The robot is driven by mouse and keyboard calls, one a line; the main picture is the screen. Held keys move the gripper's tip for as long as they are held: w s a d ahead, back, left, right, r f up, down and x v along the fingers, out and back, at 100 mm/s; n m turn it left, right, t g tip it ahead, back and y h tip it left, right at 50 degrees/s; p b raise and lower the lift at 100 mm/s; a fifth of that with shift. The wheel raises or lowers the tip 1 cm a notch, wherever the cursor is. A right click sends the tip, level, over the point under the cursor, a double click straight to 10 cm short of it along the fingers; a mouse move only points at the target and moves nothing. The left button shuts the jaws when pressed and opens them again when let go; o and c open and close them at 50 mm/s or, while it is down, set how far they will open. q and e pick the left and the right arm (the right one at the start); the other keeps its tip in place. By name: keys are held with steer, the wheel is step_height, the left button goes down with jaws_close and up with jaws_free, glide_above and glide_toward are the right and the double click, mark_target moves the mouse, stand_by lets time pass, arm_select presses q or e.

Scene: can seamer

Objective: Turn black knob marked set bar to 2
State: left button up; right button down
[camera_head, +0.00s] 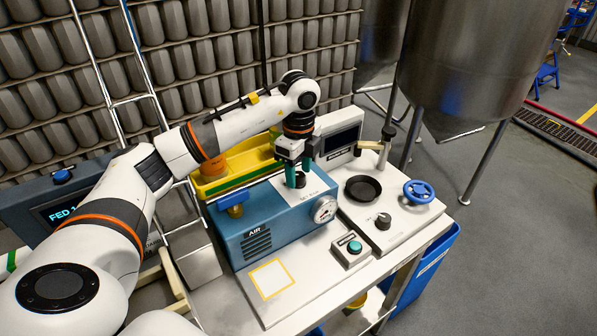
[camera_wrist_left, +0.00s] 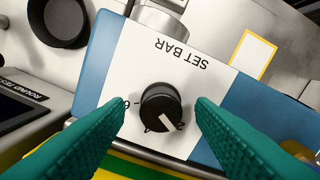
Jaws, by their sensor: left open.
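The black knob (camera_wrist_left: 160,108) sits on the white plate (camera_wrist_left: 185,60) lettered SET BAR, which appears upside down in the left wrist view. Its white pointer line points toward the lower right there. A 6 shows at the knob's left; other marks below it are partly hidden. My left gripper (camera_wrist_left: 160,115) is open, with one green finger on each side of the knob and a visible gap to it. In the head view, the left gripper (camera_head: 296,178) points down at the top of the blue AIR box (camera_head: 265,228). My right gripper is not in view.
A pressure gauge (camera_head: 325,208) is on the box's front. A yellow bin (camera_head: 240,165) stands behind it. To the right are a black round dish (camera_head: 363,188), another black knob (camera_head: 383,221), a blue handwheel (camera_head: 418,192) and a green button (camera_head: 354,247).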

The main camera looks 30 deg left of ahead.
mark_target(298, 174)
arm_select(q)
step_height(298, 174, up, 11)
stand_by(0.3)
steer(key=shift+r, duration=0.1)
stand_by(0.4)
